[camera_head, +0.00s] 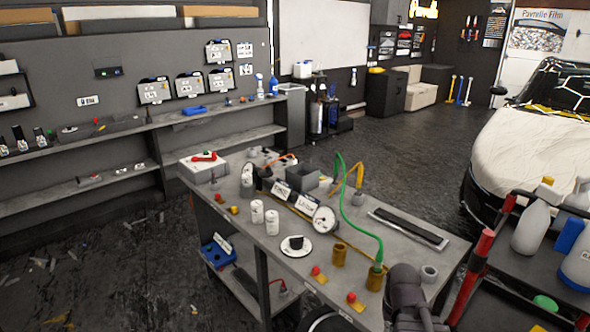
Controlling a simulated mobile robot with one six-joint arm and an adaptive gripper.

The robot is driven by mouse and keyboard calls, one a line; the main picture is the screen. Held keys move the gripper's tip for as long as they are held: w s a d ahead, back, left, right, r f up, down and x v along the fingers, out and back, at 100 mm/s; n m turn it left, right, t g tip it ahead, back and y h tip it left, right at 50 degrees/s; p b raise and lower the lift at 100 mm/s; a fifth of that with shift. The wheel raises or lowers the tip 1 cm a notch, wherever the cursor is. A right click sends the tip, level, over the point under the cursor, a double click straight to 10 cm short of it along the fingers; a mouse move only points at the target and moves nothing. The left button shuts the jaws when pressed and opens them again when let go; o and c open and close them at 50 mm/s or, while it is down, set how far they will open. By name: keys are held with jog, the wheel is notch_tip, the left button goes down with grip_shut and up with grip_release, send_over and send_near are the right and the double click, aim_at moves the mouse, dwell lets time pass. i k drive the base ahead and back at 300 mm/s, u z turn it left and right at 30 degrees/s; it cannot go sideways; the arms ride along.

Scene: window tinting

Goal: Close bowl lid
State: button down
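I cannot make out a bowl with a lid for certain. A small black cup-like item (296,242) sits on a round white saucer (307,252) on the grey workbench (240,235). Whether it has a lid is too small to tell. A dark grey jointed part at the bottom edge, right of centre, looks like my arm. It hides part of the bench's near end. No fingertips of my gripper show.
Two white cans (272,222), a white dial gauge (324,220), brass-coloured cups (339,254) and a green hose (350,212) crowd the bench. A flat black tray (408,228) lies at right. A cart with white bottles (532,226) stands at far right. The floor beyond is open.

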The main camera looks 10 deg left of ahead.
aim_at(267, 172)
jog(key=z, duration=0.3)
jog(key=k, duration=1.05)
jog(key=u, duration=0.75)
jog(key=i, duration=1)
